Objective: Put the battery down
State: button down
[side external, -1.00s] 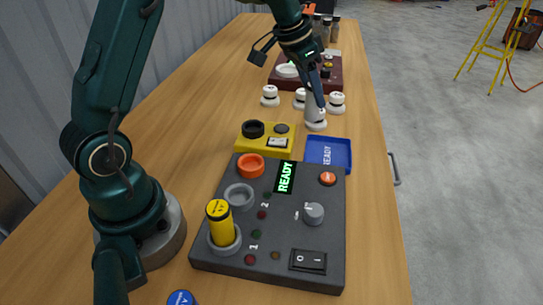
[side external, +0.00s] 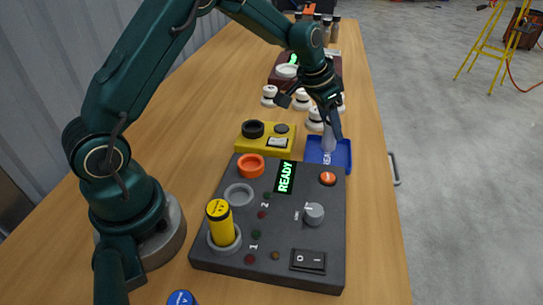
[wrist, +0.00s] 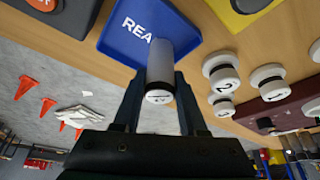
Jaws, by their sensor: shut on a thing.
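The battery is a pale grey cylinder (side external: 328,143) held in my gripper (side external: 332,128). In the wrist view the battery (wrist: 162,65) sits between the two dark fingers of my gripper (wrist: 158,92), with a dark band and a pale marked end toward the camera. It is over the blue tray marked READY (side external: 342,165), which also shows in the wrist view (wrist: 112,40). The battery covers part of the tray's lettering. I cannot tell whether its far end touches the tray floor.
A dark control panel (side external: 270,228) with a yellow battery (side external: 219,220) in a socket is in front of the tray. A yellow box (side external: 262,147) stands left of it. Several white round stands (side external: 269,97) and a dark red unit (side external: 283,78) are behind.

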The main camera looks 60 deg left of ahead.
jog(key=shift+f, duration=0.15)
jog(key=shift+c, duration=2.3)
grip_release()
jog(key=d+v, duration=0.1)
jog(key=v, duration=1)
jog(key=s+d+r+n+t, duration=0.1)
jog(key=s+d+n, duration=0.1)
jog(key=s, duration=2)
jog(key=shift+d+y, duration=0.4)
jog(key=shift+d, duration=0.1)
jog(key=shift+r, duration=0.15)
